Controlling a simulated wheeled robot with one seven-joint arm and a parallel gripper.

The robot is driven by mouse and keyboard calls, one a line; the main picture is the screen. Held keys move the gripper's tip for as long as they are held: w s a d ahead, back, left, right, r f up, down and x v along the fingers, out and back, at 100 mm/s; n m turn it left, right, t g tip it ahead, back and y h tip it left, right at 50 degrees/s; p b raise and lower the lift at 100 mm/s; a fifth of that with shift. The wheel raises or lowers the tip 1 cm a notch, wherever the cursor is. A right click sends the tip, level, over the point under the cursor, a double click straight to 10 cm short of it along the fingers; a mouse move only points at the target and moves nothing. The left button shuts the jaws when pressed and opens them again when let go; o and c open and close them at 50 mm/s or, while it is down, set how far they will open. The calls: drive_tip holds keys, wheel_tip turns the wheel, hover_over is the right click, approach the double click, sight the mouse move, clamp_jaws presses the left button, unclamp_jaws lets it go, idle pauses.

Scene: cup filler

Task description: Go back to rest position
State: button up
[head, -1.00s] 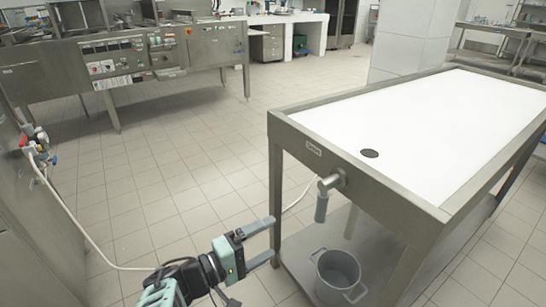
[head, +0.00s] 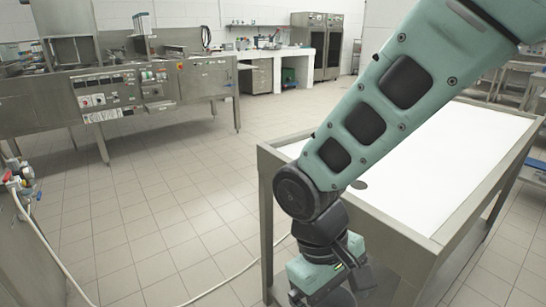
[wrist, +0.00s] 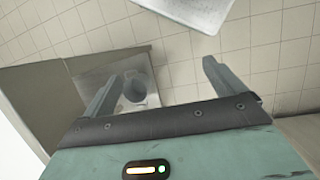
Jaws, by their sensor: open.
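My gripper (wrist: 158,85) is open and empty in the wrist view, with nothing between its two fingers. In the head view my arm reaches across from the upper right, and the wrist hangs in front of the table's near corner; the fingers are out of that picture. Below the fingers, the wrist view shows a grey bucket (wrist: 139,84) on a low shelf, close beside the left finger and partly hidden by it.
The steel table (head: 437,207) with a white top stands at the right, partly hidden by my arm. A steel counter with controls (head: 105,97) stands at the back left. A hose (head: 58,262) lies along the tiled floor (head: 180,190), which is clear in the middle.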

drive_tip(key=s+d+r+t+y, duration=0.2)
drive_tip(key=s+d+r+y, duration=0.1)
drive_tip(key=s+d+r, duration=0.3)
wheel_tip(320, 180, up, 15)
drive_tip(key=a+p, duration=0.1)
drive_tip(key=p, duration=1.4)
drive_tip(key=shift+s+a+f+n, duration=0.15)
drive_tip(key=shift+s+n, duration=0.25)
drive_tip(key=shift+s, duration=0.05)
